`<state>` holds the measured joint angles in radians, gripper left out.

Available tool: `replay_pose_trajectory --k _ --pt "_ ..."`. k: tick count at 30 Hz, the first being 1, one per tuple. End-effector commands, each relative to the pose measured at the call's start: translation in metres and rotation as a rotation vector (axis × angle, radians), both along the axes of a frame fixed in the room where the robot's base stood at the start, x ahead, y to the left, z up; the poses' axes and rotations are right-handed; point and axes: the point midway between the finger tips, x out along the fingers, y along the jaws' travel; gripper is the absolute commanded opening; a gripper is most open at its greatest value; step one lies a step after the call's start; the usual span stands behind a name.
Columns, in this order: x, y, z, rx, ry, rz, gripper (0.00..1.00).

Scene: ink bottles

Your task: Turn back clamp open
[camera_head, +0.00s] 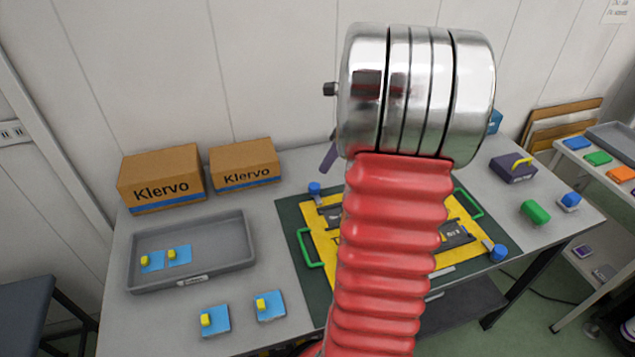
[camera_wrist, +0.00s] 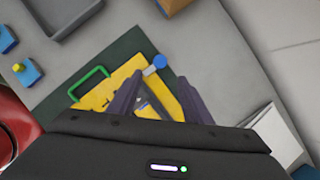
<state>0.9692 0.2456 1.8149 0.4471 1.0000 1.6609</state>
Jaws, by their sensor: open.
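The back clamp has a round blue knob (camera_head: 315,188) and a short pale bar that reaches onto the edge of the yellow frame (camera_head: 318,240). In the wrist view the blue knob (camera_wrist: 160,61) shows just beyond my fingertips, between them in the picture, with the bar pointing down-left over the yellow frame. My gripper (camera_wrist: 161,76) is open and empty, its dark purple fingers above the frame's corner. I cannot tell its exact height. In the head view my arm hides most of it. A second blue-knobbed clamp (camera_head: 497,252) sits at the frame's front right.
The frame has green handles (camera_head: 306,250) and lies on a dark green mat (camera_head: 291,218). Two Klervo boxes (camera_head: 161,180) and a grey tray (camera_head: 245,240) stand left. Blue pieces with yellow tops (camera_head: 215,321) lie in front of the tray. A green object (camera_head: 535,212) lies right.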

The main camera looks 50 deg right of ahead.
Motion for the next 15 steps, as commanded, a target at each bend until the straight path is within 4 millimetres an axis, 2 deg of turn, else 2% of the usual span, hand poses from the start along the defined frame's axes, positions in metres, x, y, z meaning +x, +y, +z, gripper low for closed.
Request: replay_pose_trajectory --k 15 --pt "0.029 0.009 -0.074 0.002 0.003 0.001 0.45"
